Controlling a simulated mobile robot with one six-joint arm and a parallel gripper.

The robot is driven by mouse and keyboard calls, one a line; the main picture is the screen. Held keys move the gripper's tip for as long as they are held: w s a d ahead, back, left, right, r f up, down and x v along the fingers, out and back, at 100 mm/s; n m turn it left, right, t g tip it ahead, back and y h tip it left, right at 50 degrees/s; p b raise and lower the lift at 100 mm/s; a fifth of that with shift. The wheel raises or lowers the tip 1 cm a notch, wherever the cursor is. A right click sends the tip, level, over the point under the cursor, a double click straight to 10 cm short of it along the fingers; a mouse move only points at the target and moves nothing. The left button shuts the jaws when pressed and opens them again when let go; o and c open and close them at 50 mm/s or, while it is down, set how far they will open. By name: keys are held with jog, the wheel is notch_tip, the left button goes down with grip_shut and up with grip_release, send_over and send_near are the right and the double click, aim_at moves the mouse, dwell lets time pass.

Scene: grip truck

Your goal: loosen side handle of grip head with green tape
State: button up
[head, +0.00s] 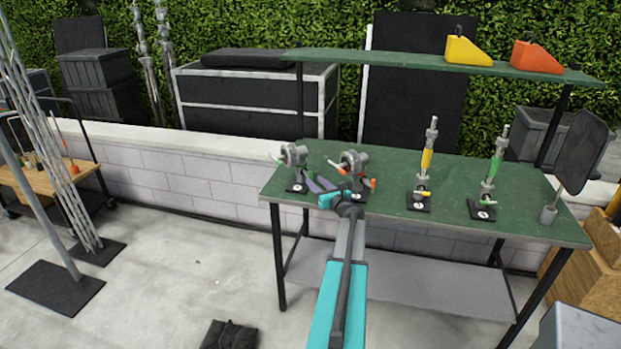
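Two grey grip heads stand on small black bases at the left of the green workbench (450,205). The left grip head (294,157) shows a small green part (275,157) on its left side and a reddish one above. The right grip head (354,161) shows orange-red parts, one a knob at its lower right. Whether the green part is tape or a handle is too small to tell. My gripper (313,181), with purple-grey fingers, is in front of and between the two heads. Its fingers look spread, with nothing seen between them. Contact with either head cannot be told.
To the right stand an upright fixture with a yellow section (427,160) and one with a green section (495,165). A dark panel (583,152) is at the right end. A shelf (400,58) above holds yellow (472,50) and orange (537,58) wedges. The bench middle front is clear.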

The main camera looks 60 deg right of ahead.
aim_at(312, 179)
jog(key=shift+p+x, duration=0.55)
jog(key=shift+x, duration=1.5)
grip_shut()
jog(key=shift+w+a, duration=0.1)
jog(key=shift+a, duration=0.4)
jog(key=shift+d, duration=0.45)
